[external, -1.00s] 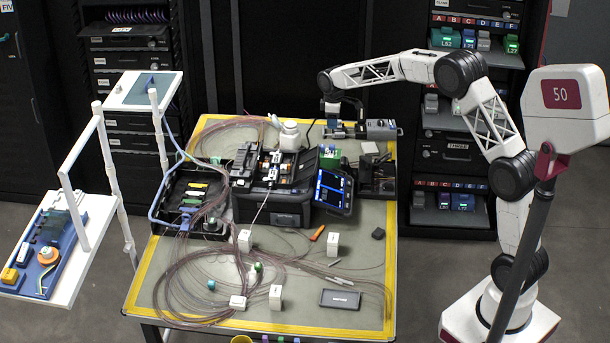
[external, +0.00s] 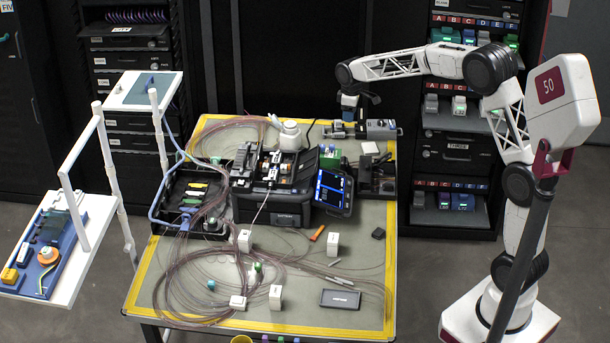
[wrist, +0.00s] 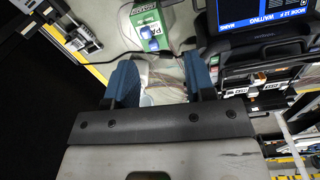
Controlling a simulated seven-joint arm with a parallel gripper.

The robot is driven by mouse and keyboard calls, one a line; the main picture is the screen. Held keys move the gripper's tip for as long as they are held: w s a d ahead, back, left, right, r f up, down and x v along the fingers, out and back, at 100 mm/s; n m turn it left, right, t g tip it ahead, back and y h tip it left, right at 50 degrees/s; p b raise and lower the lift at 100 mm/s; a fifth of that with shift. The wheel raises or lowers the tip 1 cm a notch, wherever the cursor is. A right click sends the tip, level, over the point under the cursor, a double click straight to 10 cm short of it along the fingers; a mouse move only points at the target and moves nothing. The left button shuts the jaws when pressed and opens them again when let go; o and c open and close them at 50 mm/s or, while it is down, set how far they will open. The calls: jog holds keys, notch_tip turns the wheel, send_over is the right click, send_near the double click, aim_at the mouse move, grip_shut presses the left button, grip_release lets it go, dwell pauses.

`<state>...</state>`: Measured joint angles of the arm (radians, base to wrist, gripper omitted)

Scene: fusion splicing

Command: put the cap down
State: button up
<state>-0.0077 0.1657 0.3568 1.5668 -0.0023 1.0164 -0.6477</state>
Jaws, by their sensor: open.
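My gripper (external: 348,114) hangs over the far right part of the table, above the grey device there. In the wrist view its two blue fingers (wrist: 160,62) stand wide apart, with no thing clearly held between them. A pale patch and thin fibres show in the gap, too unclear to name. I cannot make out the cap for certain in either view. A white bottle (external: 289,133) stands at the back of the table, left of my gripper and apart from it.
The grey device (external: 380,129) lies below and right of my gripper. A green box (wrist: 150,28) stands beside the splicer screen (external: 332,190). The splicer (external: 272,205) fills the table's middle. Fibre coils and small white blocks (external: 332,243) lie in front.

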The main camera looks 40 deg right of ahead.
jog(key=s+r+m+t, duration=0.15)
jog(key=s+r, duration=0.35)
jog(key=s, duration=0.9)
jog(key=s+r+m, duration=0.3)
jog(key=s+r, duration=0.2)
jog(key=s, duration=0.9)
jog(key=s+f+m, duration=0.1)
jog(key=s+f, duration=0.1)
jog(key=s, duration=1.1)
jog(key=s+d+f+m, duration=0.1)
jog(key=s+f+m, duration=0.1)
jog(key=s, duration=1.1)
jog(key=shift+s+f+t, duration=0.15)
jog(key=shift+s+t, duration=0.05)
jog(key=shift+t, duration=0.15)
dwell(0.9)
jog(key=o, duration=0.6)
jog(key=shift+w, duration=0.15)
